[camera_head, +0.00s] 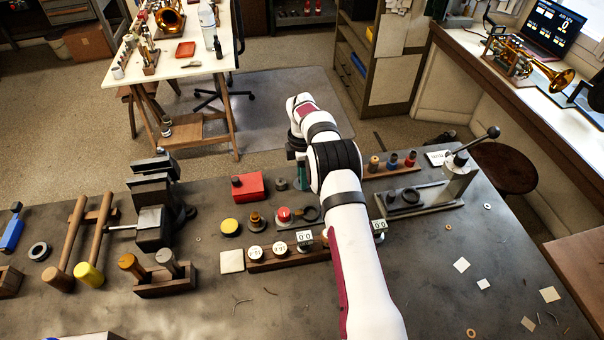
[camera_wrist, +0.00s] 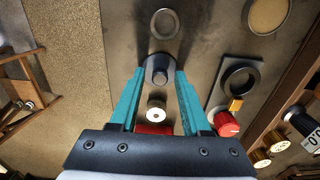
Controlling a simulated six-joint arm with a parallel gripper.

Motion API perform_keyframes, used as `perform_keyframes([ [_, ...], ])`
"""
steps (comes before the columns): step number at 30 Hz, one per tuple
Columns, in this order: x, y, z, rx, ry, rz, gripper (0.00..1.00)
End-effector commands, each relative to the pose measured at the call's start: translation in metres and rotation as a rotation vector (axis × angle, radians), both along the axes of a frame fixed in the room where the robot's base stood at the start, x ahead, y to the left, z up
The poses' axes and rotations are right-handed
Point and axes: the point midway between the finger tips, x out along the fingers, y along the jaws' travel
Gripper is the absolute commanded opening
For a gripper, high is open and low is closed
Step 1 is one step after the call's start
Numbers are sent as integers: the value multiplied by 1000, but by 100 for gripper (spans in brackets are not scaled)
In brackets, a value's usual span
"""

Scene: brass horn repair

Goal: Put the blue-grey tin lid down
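My gripper (camera_wrist: 159,75) has its teal fingers closed in on both sides of a round dark grey piece, which I take to be the blue-grey tin lid (camera_wrist: 158,66). It sits between the fingertips, and its height above the bench cannot be told. A flat grey ring (camera_wrist: 165,24) lies on the bench just beyond it in the wrist view. A small pot with a pale round top (camera_wrist: 157,112) shows between the fingers, nearer the palm. In the head view my gripper (camera_head: 299,172) is mostly hidden behind my arm, and the lid cannot be made out.
A red box (camera_head: 248,187), a yellow-topped tin (camera_head: 230,227) and a red-capped pot (camera_head: 284,214) stand left of my arm. A black ring holder (camera_wrist: 240,80) lies beside the gripper. A lever press (camera_head: 455,185) stands right. The bench's right front is fairly open, with scattered small pieces.

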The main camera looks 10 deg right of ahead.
Motion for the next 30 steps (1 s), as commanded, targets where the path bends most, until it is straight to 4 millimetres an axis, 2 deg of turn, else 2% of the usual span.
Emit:
perform_keyframes([
  [8,0,0,1,0,0,0,52],
  [10,0,0,7,0,-2,0,52],
  [14,1,0,37,0,-4,1,52],
  [18,1,0,78,0,-4,1,52],
  [21,1,0,101,0,-3,0,52],
  [25,1,0,119,0,-2,1,52],
  [30,-1,0,125,1,0,-4,52],
])
